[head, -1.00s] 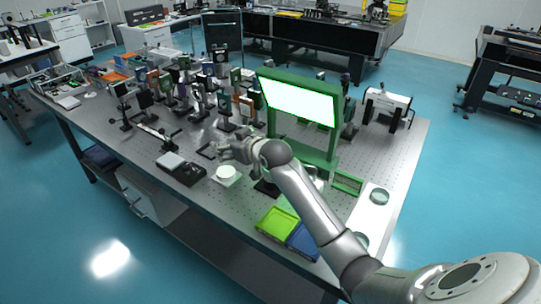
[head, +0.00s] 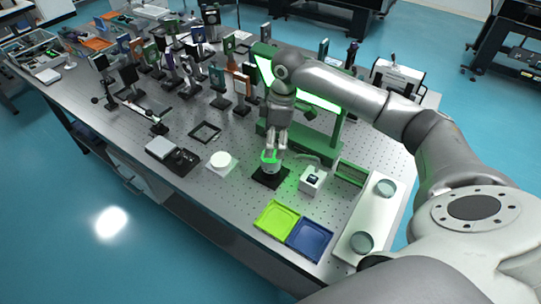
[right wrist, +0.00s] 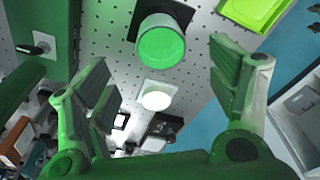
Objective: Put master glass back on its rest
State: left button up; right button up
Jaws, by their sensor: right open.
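A round clear glass (head: 271,168), tinted green by the light, is at the black square base (head: 259,178) near the table's middle; it appears to rest on it. My right gripper (head: 275,151) points down just above the glass, with its fingers apart. In the right wrist view the glass (right wrist: 161,45) lies ahead between the open fingers (right wrist: 160,62), with clear gaps on both sides. The black base (right wrist: 182,13) shows partly behind it. I cannot tell for sure which piece is the master glass. My left gripper is not in view.
A green lamp frame (head: 326,139) stands close behind my right arm. A white box (head: 312,181), green tray (head: 277,220), blue tray (head: 309,239) and white panel with glass discs (head: 383,187) lie nearby. A white disc (head: 221,160) sits left on a pale pad.

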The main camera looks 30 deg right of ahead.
jog(key=shift+w+f, duration=0.1)
jog(key=shift+f, duration=0.55)
jog(key=f, duration=0.1)
jog(key=f+p, duration=0.1)
jog(key=f, duration=0.1)
jog(key=f+p, duration=0.1)
jog(key=shift+a+f, duration=0.15)
jog(key=shift+a, duration=0.2)
jog(key=shift+f, duration=0.25)
jog(key=shift+r, duration=0.1)
jog(key=c, duration=1.3)
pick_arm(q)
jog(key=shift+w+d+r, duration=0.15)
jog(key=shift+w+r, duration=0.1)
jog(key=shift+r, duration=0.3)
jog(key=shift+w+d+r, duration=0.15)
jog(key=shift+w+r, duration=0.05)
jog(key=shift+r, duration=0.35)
pick_arm(e)
jog(key=shift+w, duration=0.1)
jog(key=shift+r, duration=0.1)
